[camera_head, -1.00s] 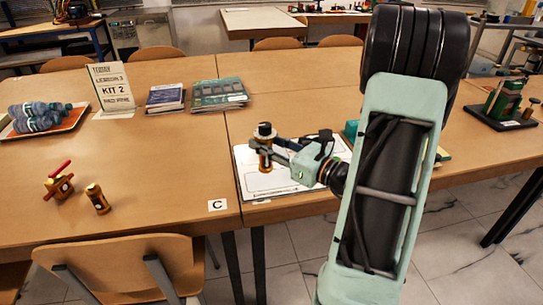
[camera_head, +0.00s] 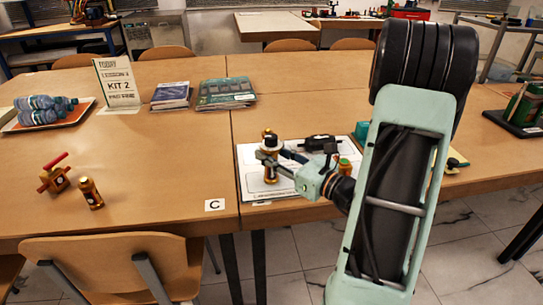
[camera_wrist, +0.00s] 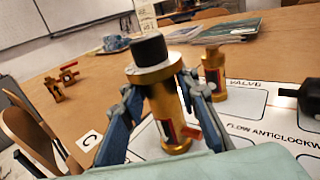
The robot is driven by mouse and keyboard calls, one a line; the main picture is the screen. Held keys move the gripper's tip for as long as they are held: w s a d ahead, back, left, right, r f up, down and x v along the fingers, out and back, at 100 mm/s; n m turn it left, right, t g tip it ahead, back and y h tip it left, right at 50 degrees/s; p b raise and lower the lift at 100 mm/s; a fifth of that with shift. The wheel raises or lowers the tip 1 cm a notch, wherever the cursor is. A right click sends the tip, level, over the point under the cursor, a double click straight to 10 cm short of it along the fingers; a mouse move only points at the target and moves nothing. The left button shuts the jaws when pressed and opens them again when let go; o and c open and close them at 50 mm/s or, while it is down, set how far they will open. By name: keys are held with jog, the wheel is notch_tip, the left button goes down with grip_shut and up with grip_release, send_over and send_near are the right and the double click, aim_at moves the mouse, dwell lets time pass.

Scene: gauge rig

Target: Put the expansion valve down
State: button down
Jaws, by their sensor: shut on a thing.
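The expansion valve, a brass cylinder with a black cap, a wide flange and a red mark, is between my gripper's fingers in the wrist view (camera_wrist: 152,75). My gripper (camera_wrist: 160,112) is shut on its body and holds it upright over the white printed mat (camera_wrist: 245,155). In the head view my gripper (camera_head: 270,160) is over the left part of the mat (camera_head: 252,188). Whether the valve's foot touches the mat cannot be told. A second brass fitting (camera_wrist: 213,72) stands beyond it in the wrist view, by the word VALVE.
A red-handled brass valve (camera_head: 54,174) and a brass cylinder (camera_head: 90,194) are on the left table. Books (camera_head: 226,93) and a bottle tray (camera_head: 82,112) are farther back.

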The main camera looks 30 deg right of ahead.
jog(key=shift+f, duration=0.15)
jog(key=c, duration=1.5)
grip_release()
jog(key=shift+r, duration=0.3)
jog(key=p+v, duration=0.1)
jog(key=v, duration=1.1)
jog(key=shift+f+p, duration=0.2)
jog(key=shift+p, duration=0.2)
